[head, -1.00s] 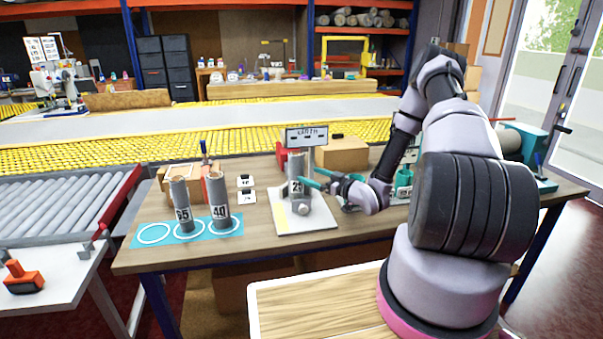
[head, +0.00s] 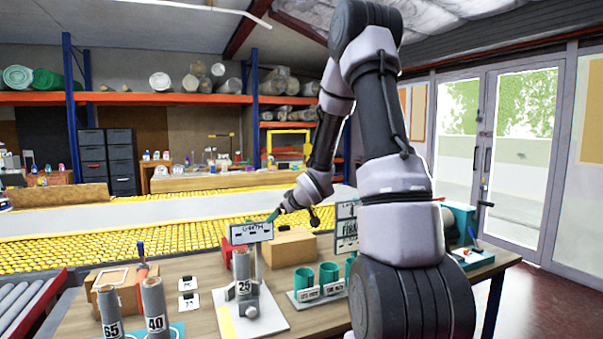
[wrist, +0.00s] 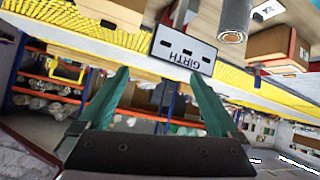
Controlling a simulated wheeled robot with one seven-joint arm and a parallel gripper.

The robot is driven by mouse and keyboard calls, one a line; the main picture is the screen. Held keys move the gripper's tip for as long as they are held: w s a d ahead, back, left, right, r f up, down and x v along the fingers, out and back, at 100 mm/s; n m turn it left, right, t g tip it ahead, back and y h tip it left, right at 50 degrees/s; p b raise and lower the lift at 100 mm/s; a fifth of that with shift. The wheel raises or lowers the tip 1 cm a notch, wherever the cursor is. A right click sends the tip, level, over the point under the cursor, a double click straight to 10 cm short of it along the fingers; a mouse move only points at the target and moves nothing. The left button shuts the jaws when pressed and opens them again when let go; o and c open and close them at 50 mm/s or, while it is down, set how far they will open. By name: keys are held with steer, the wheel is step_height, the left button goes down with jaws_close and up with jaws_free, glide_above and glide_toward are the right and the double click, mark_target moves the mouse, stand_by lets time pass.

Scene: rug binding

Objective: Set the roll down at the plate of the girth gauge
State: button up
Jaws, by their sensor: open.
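The grey roll marked 25 (head: 243,272) stands upright on the white plate (head: 268,321) of the girth gauge, in front of its post. The gauge's GIRTH sign (head: 251,232) is just above and behind the roll. In the wrist view the sign (wrist: 183,48) is ahead of the fingers, and the roll's top end (wrist: 233,31) shows at upper right. My gripper (head: 274,214) is raised above the sign, apart from the roll. Its teal fingers (wrist: 157,73) are spread with nothing between them. The roll's far side is hidden.
Rolls marked 65 (head: 109,311) and 40 (head: 155,306) stand at the left on a teal mat. Teal cups (head: 328,277) stand right of the gauge, with a sign board (head: 346,230) behind. A cardboard box (head: 290,246) sits behind the gauge.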

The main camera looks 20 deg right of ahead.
steer(key=s+r+m+g+h, duration=0.1)
steer(key=s+r+m+h, duration=0.15)
steer(key=s+r, duration=0.7)
steer(key=s+a+r+m+g+y, duration=0.1)
steer(key=s+a+r+m, duration=0.1)
steer(key=s, duration=0.6)
steer(key=s+a+r+m+g+y, duration=0.1)
steer(key=s+a+r+m, duration=0.1)
steer(key=s, duration=0.6)
steer(key=s+a+r+m+g+y, duration=0.1)
steer(key=s+a+r+m, duration=0.1)
steer(key=s+a+r, duration=0.2)
steer(key=s+r, duration=0.2)
steer(key=s, duration=0.2)
steer(key=shift+s, duration=0.4)
